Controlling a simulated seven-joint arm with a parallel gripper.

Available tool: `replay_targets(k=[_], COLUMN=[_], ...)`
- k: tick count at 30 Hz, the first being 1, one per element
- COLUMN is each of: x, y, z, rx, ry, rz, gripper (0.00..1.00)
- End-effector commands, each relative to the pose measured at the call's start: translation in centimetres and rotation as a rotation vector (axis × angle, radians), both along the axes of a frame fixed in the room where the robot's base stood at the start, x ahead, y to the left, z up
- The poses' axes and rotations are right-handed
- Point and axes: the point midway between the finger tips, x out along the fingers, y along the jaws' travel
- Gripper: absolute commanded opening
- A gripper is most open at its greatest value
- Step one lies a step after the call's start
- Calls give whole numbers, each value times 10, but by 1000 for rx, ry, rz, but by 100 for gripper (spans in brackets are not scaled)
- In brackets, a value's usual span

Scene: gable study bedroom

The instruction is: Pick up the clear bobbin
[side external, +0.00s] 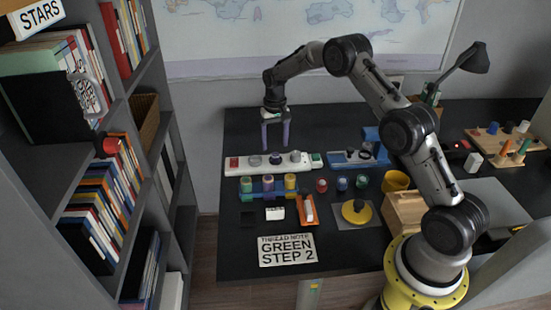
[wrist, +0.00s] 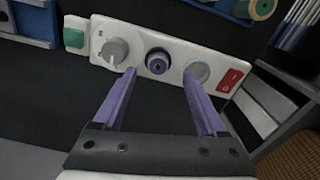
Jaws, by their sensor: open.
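A pale, see-through round piece (side external: 254,160), which looks like the clear bobbin, sits on a white panel (side external: 234,170) between its red switch and a purple-topped knob or spool (side external: 275,159). In the wrist view the pale piece (wrist: 197,72) is beside the right fingertip, and the purple piece (wrist: 157,62) lies between the fingertips. A grey knob (wrist: 115,50) is farther left. My gripper (side external: 275,146) is open and empty, pointing down just above the panel; its purple fingers also show in the wrist view (wrist: 160,73). I cannot tell its exact height.
A blue rack (side external: 257,195) with several spools stands in front of the panel. Loose red (side external: 321,185) and teal (side external: 342,183) spools are to its right. A note card (side external: 287,250) reads "GREEN STEP 2". A bookshelf is at left; dark desk at far left of the panel is narrow.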

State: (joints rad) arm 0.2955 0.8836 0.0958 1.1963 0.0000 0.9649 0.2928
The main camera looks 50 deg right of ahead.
Motion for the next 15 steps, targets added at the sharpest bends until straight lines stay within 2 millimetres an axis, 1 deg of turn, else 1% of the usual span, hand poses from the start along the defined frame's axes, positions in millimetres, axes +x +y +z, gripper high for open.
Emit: replay_targets(k=[5,9,12,15], x=[0,0,1,1], y=[-3,-4,-4,-4], z=[-21,-41,-49,-50], rx=[1,1,0,1], ry=[4,4,2,1], rz=[-1,0,0,0], gripper=[74,74,74,74])
